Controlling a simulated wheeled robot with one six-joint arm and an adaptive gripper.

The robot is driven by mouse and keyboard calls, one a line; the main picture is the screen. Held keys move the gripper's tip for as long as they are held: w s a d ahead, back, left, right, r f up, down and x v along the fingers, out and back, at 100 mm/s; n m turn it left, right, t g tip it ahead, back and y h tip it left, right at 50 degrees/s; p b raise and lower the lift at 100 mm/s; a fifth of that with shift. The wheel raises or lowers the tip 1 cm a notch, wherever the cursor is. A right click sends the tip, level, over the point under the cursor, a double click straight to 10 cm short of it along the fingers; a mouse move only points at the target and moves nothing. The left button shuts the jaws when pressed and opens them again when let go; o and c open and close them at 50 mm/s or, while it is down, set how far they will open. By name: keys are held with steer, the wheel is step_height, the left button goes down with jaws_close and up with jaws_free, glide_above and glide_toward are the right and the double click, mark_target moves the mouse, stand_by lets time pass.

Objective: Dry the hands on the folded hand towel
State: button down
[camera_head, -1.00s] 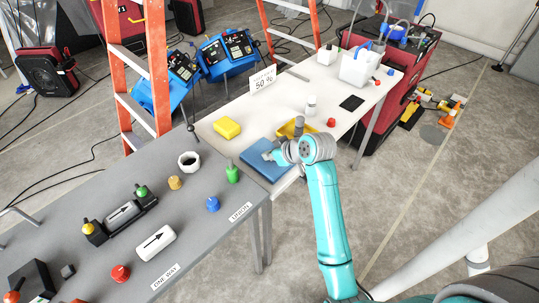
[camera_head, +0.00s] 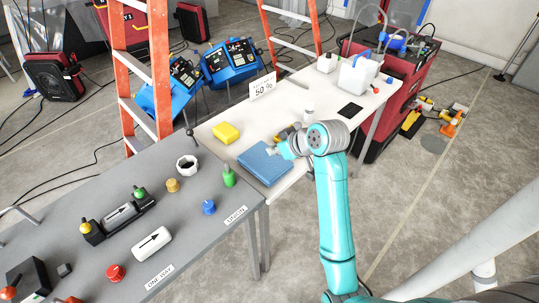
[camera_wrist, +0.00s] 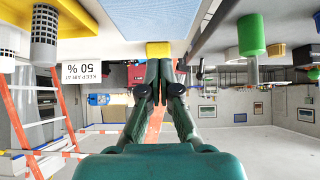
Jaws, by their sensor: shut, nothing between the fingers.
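The folded hand towel (camera_head: 262,166) is a flat blue rectangle on the near end of the white table. It also fills the top middle of the wrist view (camera_wrist: 150,16). My gripper (camera_head: 275,151) is at the towel's upper right side in the head view. In the wrist view the fingers of my gripper (camera_wrist: 159,64) are together and empty, just by the towel's edge. I cannot tell whether the fingertips touch the cloth.
A yellow block (camera_head: 226,133) lies behind the towel. A grey table (camera_head: 100,205) with several fittings adjoins in front.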

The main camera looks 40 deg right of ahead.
steer(key=shift+v, duration=2.6)
